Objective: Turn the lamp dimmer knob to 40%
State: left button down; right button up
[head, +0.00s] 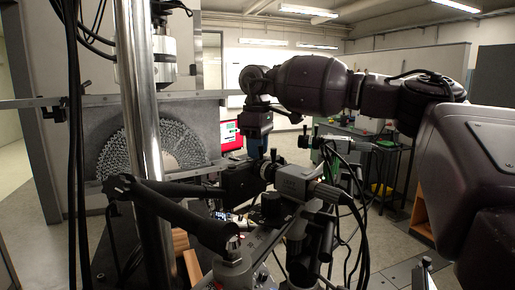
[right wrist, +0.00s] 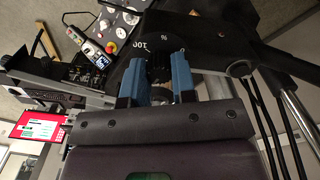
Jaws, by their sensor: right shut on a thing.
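The lamp dimmer shows in the right wrist view as a black housing (right wrist: 200,38) with white marks, "100" and "%", near its edge. My right gripper (right wrist: 158,70) has its two blue fingers on either side of the dark dimmer knob (right wrist: 158,68), shut on it. The knob's pointer and most of the scale are hidden or too dark to read, so its setting cannot be told. In the head view my right gripper (head: 254,148) points down behind the camera gear, which hides the knob. My left gripper is not in view.
A grey camera (head: 297,180) with cables and a black jointed arm (head: 170,205) stand in front of the gripper. A steel column (head: 140,120) rises at left. A control box with buttons (right wrist: 100,48) and a red-framed screen (right wrist: 38,126) lie near the wrist.

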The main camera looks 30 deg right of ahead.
jog(key=shift+n, duration=0.3)
jog(key=n, duration=0.4)
jog(key=n+p, duration=0.1)
jog(key=n, duration=0.4)
jog(key=shift+r, duration=0.1)
dwell(0.4)
jog(key=o, duration=0.9)
jog(key=shift+o, duration=0.2)
notch_tip(320, 180, up, 11)
jog(key=shift+b, duration=0.35)
